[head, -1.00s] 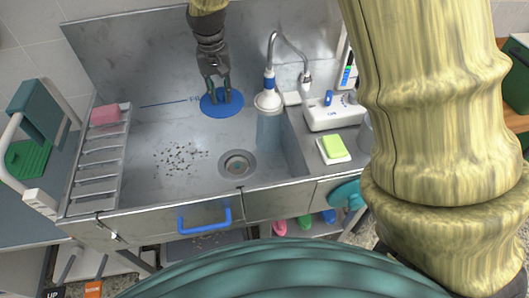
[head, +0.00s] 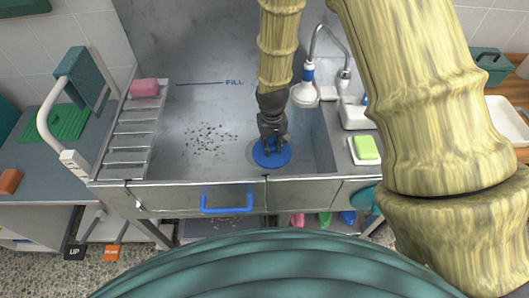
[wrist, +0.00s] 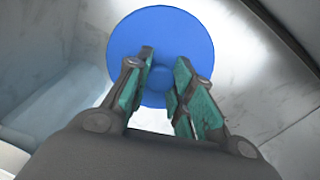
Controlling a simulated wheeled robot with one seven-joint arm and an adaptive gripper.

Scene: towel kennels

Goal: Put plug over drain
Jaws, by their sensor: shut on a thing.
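The plug is a round blue disc (head: 270,161) with a small knob. It is at the front right of the steel basin, where the drain was seen. My gripper (head: 272,146) is above it, pointing down, shut on the plug's knob. In the wrist view the teal-padded fingers (wrist: 162,78) stand either side of the knob, with the blue disc (wrist: 160,28) spread beyond them. The drain is hidden under the disc. A dark edge shows at the disc's left, and I cannot tell whether the disc touches the basin floor.
Dark crumbs (head: 209,139) lie on the basin floor left of the plug. A slatted rack (head: 127,140) with a pink sponge (head: 144,88) stands at the left. A faucet with a sprayer (head: 305,93) and a green sponge (head: 366,148) are at the right. The basin's front wall (head: 175,195) is close.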

